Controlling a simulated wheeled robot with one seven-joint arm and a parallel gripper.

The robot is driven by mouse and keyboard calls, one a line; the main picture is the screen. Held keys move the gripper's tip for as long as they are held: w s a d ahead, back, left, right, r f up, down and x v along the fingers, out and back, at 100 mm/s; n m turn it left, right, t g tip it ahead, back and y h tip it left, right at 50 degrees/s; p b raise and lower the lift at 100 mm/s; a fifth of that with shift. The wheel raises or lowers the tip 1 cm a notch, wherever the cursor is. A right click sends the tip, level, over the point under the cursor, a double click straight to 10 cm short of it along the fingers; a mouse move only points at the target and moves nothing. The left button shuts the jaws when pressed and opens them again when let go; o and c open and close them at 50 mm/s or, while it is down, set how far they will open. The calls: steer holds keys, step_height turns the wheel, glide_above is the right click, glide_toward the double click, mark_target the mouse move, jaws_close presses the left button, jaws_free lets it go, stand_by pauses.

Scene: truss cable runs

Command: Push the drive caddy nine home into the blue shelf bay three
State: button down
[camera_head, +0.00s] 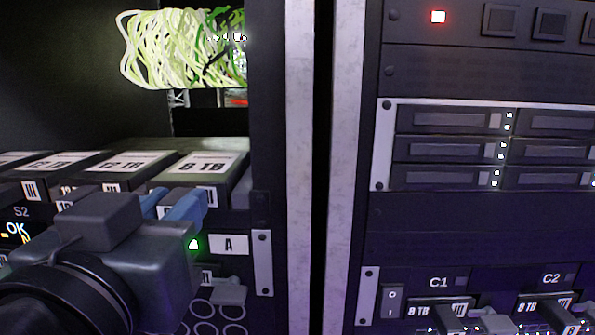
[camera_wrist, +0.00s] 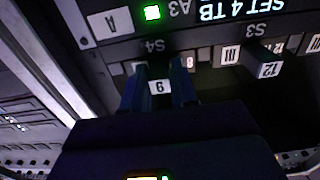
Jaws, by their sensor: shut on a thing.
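In the wrist view, which is upside down, my gripper (camera_wrist: 160,90) is shut with its two dark blue fingers either side of a small white front label that looks like a 9 (camera_wrist: 160,87). This is the front of the held drive caddy; its body is hidden behind the fingers and label. The shelf front lies just beyond, with an S4 mark beside the fingers. In the head view my gripper's blue fingertips (camera_head: 178,206) are at the shelf front, below a caddy marked 8 TB (camera_head: 213,165).
Several caddies, one marked 12 TB (camera_head: 130,163), stand in a row to the left. A green light (camera_head: 194,244) and an A plate (camera_head: 228,244) sit at the shelf's right end. A pale rack post (camera_head: 305,160) stands to the right, then another equipment rack (camera_head: 490,150).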

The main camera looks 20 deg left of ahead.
steer(key=shift+s, duration=0.25)
steer(key=shift+s+d+r, duration=0.1)
steer(key=shift+s, duration=0.25)
steer(key=shift+s+d, duration=0.1)
steer(key=shift+s, duration=0.25)
steer(key=v, duration=1)
stand_by(0.6)
steer(key=shift+r, duration=0.1)
steer(key=v, duration=0.4)
steer(key=shift+p, duration=0.3)
stand_by(0.3)
